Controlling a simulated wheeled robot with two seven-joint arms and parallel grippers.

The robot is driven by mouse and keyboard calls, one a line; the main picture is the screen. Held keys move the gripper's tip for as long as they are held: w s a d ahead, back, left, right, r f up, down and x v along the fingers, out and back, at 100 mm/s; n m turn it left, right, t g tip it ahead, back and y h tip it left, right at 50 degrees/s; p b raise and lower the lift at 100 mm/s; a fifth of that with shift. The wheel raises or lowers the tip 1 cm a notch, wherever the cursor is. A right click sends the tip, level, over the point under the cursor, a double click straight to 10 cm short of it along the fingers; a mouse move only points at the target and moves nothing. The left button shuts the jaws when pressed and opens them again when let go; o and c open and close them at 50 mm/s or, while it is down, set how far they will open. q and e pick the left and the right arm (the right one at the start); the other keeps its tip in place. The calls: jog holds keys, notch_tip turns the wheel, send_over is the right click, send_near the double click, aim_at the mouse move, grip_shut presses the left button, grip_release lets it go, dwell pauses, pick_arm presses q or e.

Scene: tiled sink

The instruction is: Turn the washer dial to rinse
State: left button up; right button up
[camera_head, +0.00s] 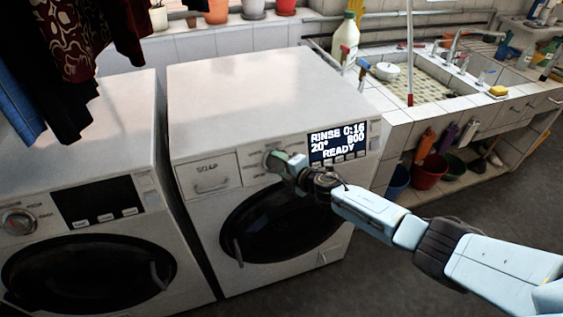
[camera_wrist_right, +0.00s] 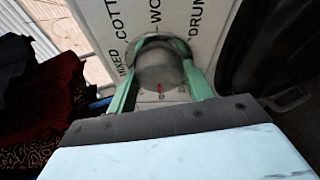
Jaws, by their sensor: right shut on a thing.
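The washer (camera_head: 240,90) on the right is white with a dark round door. Its screen (camera_head: 338,144) reads RINSE 0:16, 20°, 800 and READY. My right gripper (camera_head: 278,161) reaches in from the right and is at the dial (camera_head: 270,158), which it mostly covers in the head view. In the right wrist view the grey round dial (camera_wrist_right: 160,68) sits between the green fingers of my right gripper (camera_wrist_right: 160,85), which are shut on it. A red mark shows on the dial. Printed words such as MIXED, COTT, WO and DRUM surround it. My left gripper is not in view.
A second washer (camera_head: 75,200) with a blank screen stands to the left. Dark clothes (camera_head: 90,50) hang above it. A tiled sink (camera_head: 430,85) is at the right, with buckets (camera_head: 430,170) below. A bottle (camera_head: 346,35) stands behind the washer. Open floor lies at the lower right.

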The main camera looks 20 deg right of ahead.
dwell(0.3)
jog(key=o, duration=1)
jog(key=shift+c, duration=0.2)
jog(key=shift+s+d+r+p, duration=0.2)
jog(key=shift+s+d+p, duration=0.05)
jog(key=shift+s+p, duration=0.25)
jog(key=p+v, duration=0.2)
jog(key=v, duration=1)
jog(key=shift+p, duration=0.3)
jog(key=shift+r, duration=0.1)
